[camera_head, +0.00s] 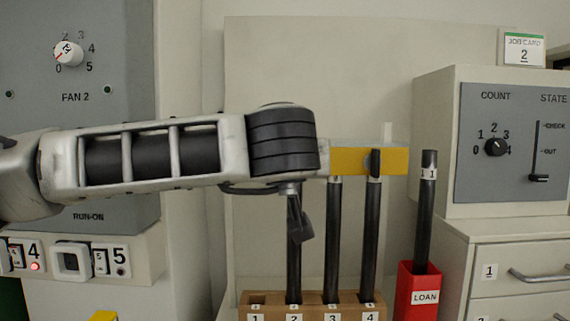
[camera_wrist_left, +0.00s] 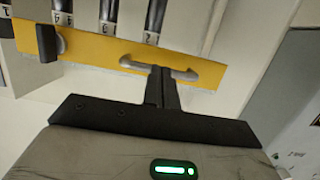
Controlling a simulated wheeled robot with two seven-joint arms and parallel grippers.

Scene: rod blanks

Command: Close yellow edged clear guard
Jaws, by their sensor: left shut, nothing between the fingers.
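The yellow edge (camera_head: 348,162) of the clear guard runs level across the tops of the upright rods in the head view, its left part hidden behind my left arm. A black knob (camera_head: 375,163) sits on it. In the left wrist view the yellow edge (camera_wrist_left: 100,50) slants across, with the black knob (camera_wrist_left: 48,43) at left and a grey bar handle (camera_wrist_left: 185,74) nearer the right. My left gripper (camera_wrist_left: 161,72) is shut and empty, its tips at the handle; contact is unclear. The clear panel is barely visible. My right gripper is not in view.
Dark rods stand in slots 2, 3 and 4 of a wooden rack (camera_head: 310,312); slot 1 looks empty. A red LOAN holder (camera_head: 404,300) holds another rod. A grey control box (camera_head: 432,150) stands at right above drawers. A fan panel (camera_head: 110,30) is at left.

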